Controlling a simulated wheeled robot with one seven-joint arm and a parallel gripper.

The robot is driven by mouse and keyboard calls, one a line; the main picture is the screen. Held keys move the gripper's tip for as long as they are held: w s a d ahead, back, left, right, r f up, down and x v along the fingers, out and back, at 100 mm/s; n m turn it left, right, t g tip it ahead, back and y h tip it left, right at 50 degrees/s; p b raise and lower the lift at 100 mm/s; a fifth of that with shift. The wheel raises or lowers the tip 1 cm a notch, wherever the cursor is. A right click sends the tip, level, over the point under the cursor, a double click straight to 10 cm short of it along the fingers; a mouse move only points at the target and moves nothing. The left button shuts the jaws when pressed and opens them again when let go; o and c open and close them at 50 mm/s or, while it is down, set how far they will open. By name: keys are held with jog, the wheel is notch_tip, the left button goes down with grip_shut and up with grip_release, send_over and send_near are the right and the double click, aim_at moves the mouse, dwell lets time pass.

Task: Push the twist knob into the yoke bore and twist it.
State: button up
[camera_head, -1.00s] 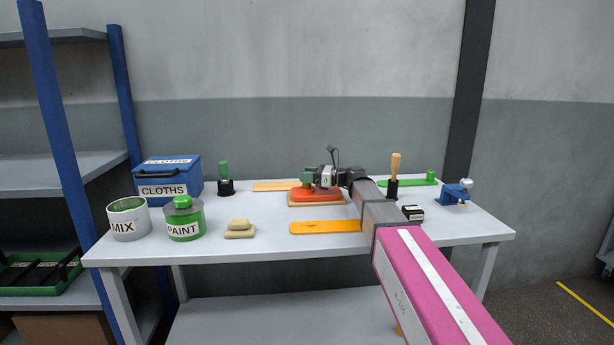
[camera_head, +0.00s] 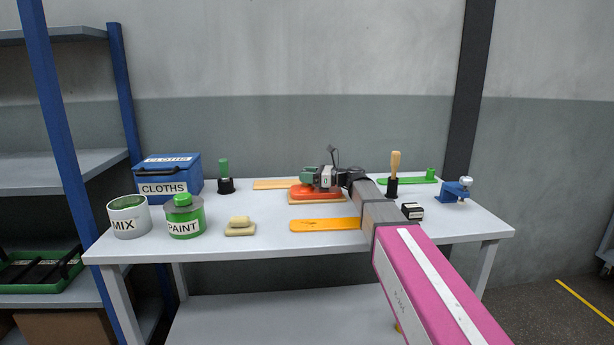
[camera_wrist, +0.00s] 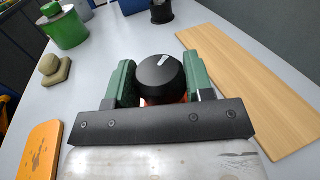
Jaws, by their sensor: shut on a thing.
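The black twist knob (camera_wrist: 161,80), with a white mark on its top, sits between the two green fingers of my gripper (camera_wrist: 160,84) in the wrist view. The fingers are shut on it from both sides. Orange shows just below the knob. In the head view, my gripper (camera_head: 309,178) is low over an orange-red piece (camera_head: 322,195) on a tan base at the middle of the table. The knob itself is too small to make out there. The yoke bore is not visible, and I cannot tell how deep the knob sits.
A wooden board (camera_wrist: 250,90) lies beside the gripper. An orange board (camera_head: 325,225) lies nearer the front. The paint can (camera_head: 185,222), mix tin (camera_head: 128,220) and cloths box (camera_head: 168,176) stand at left. A blue fixture (camera_head: 454,194) is at right.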

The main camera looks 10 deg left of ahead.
aim_at(307, 171)
jog(key=shift+s+f, duration=0.15)
jog(key=shift+r, duration=0.65)
jog(key=shift+r, duration=0.1)
jog(key=shift+r, duration=0.95)
jog(key=shift+a, duration=0.1)
